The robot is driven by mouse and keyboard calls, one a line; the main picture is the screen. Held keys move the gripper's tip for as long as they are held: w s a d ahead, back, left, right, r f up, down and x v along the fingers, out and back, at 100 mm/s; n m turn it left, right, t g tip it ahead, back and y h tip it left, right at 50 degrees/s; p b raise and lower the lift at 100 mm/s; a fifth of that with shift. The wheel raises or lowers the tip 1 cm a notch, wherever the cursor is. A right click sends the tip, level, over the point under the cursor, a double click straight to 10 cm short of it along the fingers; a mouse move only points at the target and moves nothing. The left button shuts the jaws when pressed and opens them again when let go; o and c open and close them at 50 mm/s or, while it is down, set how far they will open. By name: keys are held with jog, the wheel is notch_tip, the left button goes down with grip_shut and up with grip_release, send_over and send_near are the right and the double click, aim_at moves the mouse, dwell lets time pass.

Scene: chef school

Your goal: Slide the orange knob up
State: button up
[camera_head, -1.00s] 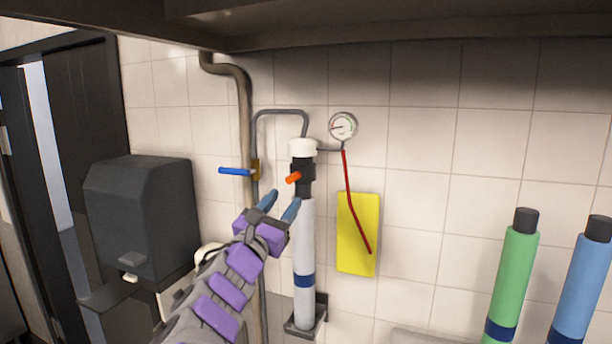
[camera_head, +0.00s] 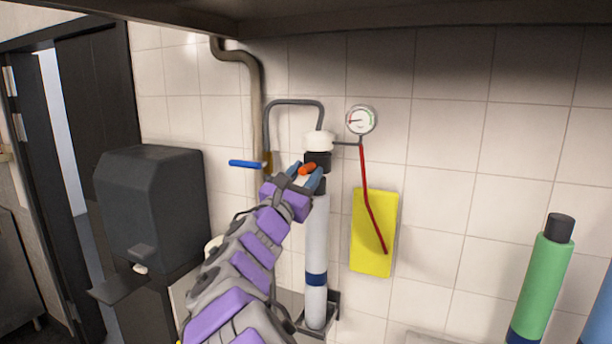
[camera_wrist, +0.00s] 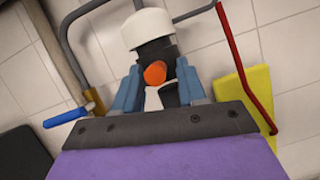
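The orange knob (camera_head: 308,168) sticks out from the black collar (camera_head: 318,158) near the top of a white upright cylinder (camera_head: 316,236) on the tiled wall. In the wrist view the knob (camera_wrist: 155,74) shows as a round orange end between my two blue fingers. My gripper (camera_head: 306,178) is open, with one finger on each side of the knob. A gap shows between the knob and each finger in the wrist view. The white cap (camera_wrist: 147,30) sits above the black collar.
A blue-handled valve (camera_head: 246,164) on a pipe is left of the cylinder. A gauge (camera_head: 361,120), a red hose (camera_head: 366,190) and a yellow panel (camera_head: 373,234) are to its right. A black dispenser (camera_head: 152,205) hangs at left. A green cylinder (camera_head: 544,280) stands at right.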

jog(key=shift+a+f, duration=0.1)
jog(key=shift+a, duration=0.4)
jog(key=c, duration=0.3)
jog(key=shift+d, duration=0.45)
jog(key=c, duration=0.3)
grip_shut()
jog(key=shift+a, duration=0.1)
notch_tip(320, 180, up, 2)
jog(key=p, duration=0.2)
jog(key=shift+s+r+p, duration=0.15)
jog(key=shift+r+p, duration=0.1)
jog(key=shift+p, duration=0.1)
jog(key=shift+r, duration=0.15)
jog(key=shift+d, duration=0.2)
